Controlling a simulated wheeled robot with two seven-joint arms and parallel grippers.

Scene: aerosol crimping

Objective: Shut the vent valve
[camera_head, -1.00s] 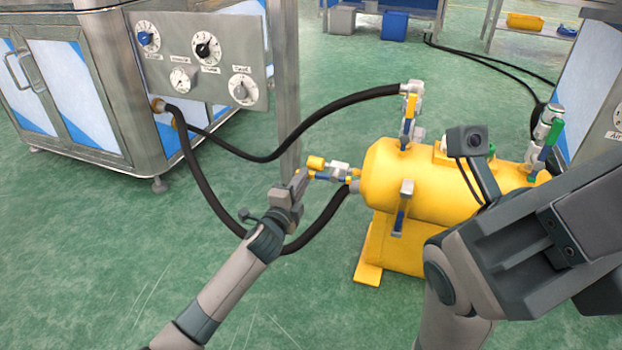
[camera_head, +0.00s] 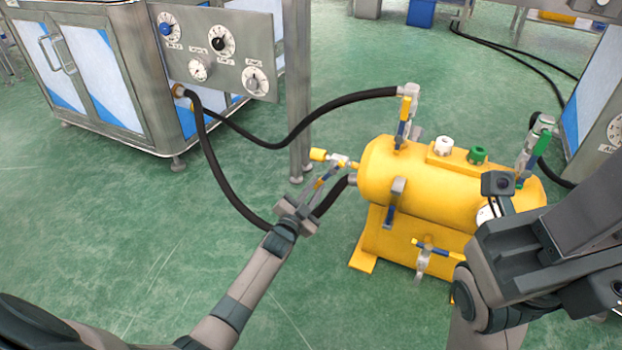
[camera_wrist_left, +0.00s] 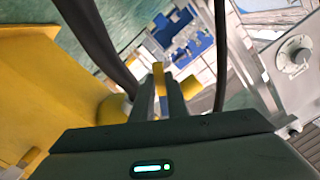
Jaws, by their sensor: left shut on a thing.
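The yellow tank (camera_head: 420,180) stands on the floor. At its left end is a small valve (camera_head: 340,161) with a yellow cylindrical end piece (camera_head: 318,155), which I take as the vent valve. Its blue and yellow lever (camera_head: 327,175) slants down to the left, at an angle to the valve body. My left gripper (camera_head: 318,187) is shut on this lever from below left. In the left wrist view the fingers (camera_wrist_left: 166,98) close around a yellow strip (camera_wrist_left: 159,78). My right arm is at the right; its fingertips are hidden.
Other levered valves sit on the tank's top left (camera_head: 404,108), front (camera_head: 392,203), lower front (camera_head: 432,247) and right top (camera_head: 541,146). A black hose (camera_head: 228,175) hangs close behind my left gripper. A steel post (camera_head: 297,90) and gauge panel (camera_head: 215,55) stand behind.

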